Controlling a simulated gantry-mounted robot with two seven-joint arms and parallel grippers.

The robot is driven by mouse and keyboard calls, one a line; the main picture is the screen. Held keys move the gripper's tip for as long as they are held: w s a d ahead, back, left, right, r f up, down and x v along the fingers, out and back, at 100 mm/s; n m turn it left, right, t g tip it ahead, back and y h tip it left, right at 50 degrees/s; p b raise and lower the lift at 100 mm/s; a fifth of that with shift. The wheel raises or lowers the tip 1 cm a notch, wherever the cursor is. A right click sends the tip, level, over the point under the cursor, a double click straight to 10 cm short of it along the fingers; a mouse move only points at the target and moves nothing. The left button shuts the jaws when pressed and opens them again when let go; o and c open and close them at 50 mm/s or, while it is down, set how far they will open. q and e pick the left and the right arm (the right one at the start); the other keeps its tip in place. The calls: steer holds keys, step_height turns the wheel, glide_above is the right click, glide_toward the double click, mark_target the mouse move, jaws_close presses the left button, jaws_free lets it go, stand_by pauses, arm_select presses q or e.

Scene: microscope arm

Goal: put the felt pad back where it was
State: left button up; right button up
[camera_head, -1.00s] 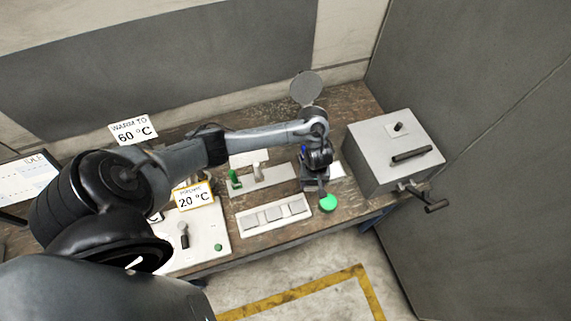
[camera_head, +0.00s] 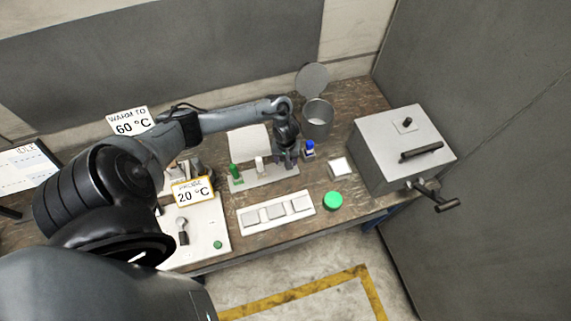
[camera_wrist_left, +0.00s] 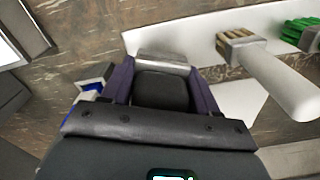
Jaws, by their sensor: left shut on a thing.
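In the head view the pad is mostly hidden by the gripper. My right gripper is not in view.
A panel with grey pads (camera_head: 275,212) lies in front. A grey box (camera_head: 400,150) stands far right.

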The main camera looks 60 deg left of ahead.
arm_select(q)
step_height(320, 180, down, 3)
steer(key=shift+a+f, duration=0.1)
steer(key=shift+f+b, duration=0.3)
steer(key=shift+f, duration=0.15)
steer(key=shift+f, duration=0.1)
steer(key=o, duration=1)
